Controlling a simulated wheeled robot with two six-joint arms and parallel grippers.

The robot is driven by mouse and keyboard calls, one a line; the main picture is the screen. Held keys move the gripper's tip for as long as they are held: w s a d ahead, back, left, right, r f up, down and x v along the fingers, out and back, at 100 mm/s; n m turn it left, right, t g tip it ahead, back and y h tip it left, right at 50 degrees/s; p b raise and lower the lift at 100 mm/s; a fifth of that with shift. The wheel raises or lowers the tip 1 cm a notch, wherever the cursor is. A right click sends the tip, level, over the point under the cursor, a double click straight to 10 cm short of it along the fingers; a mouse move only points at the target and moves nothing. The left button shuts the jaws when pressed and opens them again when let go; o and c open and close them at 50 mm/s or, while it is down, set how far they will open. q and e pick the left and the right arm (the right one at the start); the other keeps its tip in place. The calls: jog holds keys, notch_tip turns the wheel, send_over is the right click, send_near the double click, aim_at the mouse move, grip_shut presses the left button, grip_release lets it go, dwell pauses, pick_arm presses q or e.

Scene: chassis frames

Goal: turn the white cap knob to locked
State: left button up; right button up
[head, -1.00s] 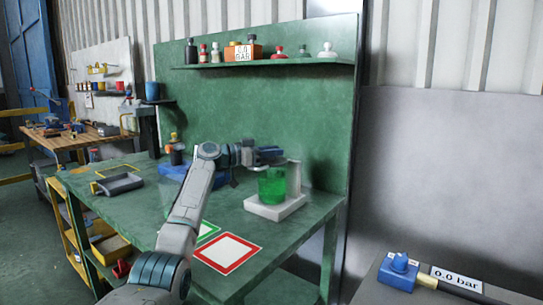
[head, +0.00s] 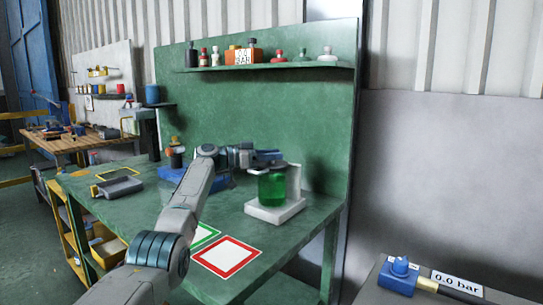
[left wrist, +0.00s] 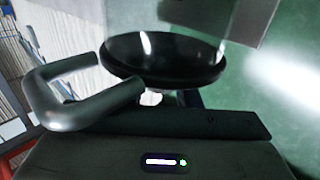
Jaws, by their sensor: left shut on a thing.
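My left gripper (head: 268,157) is over the white stand (head: 278,210) on the green bench, close above a green translucent jar (head: 272,188) with a dark top. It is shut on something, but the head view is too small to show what. The left wrist view shows a black round disc (left wrist: 165,60) with a clear wall above it, and a grey bent bar (left wrist: 62,112) beside it. I cannot make out a white cap knob for certain. A small white piece (head: 327,54) stands at the right end of the shelf. My right gripper is not in view.
A red-framed white square (head: 227,256) and a green-framed one (head: 204,236) lie on the bench. The shelf (head: 290,66) holds small bottles. A blue valve block (head: 400,272) with a "0.0 bar" label is at lower right.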

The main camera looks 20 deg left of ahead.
pick_arm(q)
jog(key=o, duration=1)
jog(key=shift+d+f, duration=0.1)
jog(key=shift+c, duration=0.2)
jog(key=b+v, duration=0.1)
jog(key=v, duration=0.9)
jog(key=shift+s+a, duration=0.2)
jog(key=shift+a, duration=0.15)
